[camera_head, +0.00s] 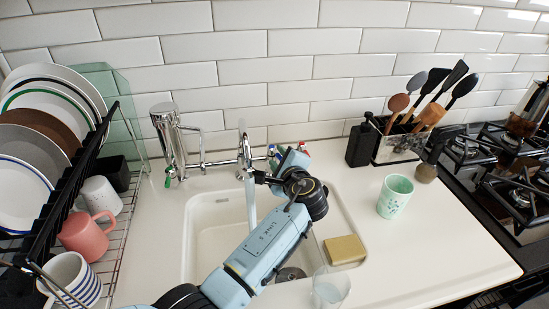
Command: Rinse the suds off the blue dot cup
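A mint cup (394,198) with small darker marks stands upright on the counter, right of the sink. A pale, see-through cup (331,288) stands at the sink's front edge. I cannot tell for sure which is the blue dot cup, and no suds show clearly on either. My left gripper (276,168) is at the tap (243,155), behind the sink. Its fingers are mostly hidden, so its opening and any contact are unclear. A pale stream of water (250,203) runs from the tap into the sink (208,232). My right gripper is out of view.
A yellow sponge (344,249) lies on the sink's right side. A dish rack (62,222) with plates and mugs fills the left. A utensil holder (398,146) and gas hob (510,185) stand at the right. The front right counter is clear.

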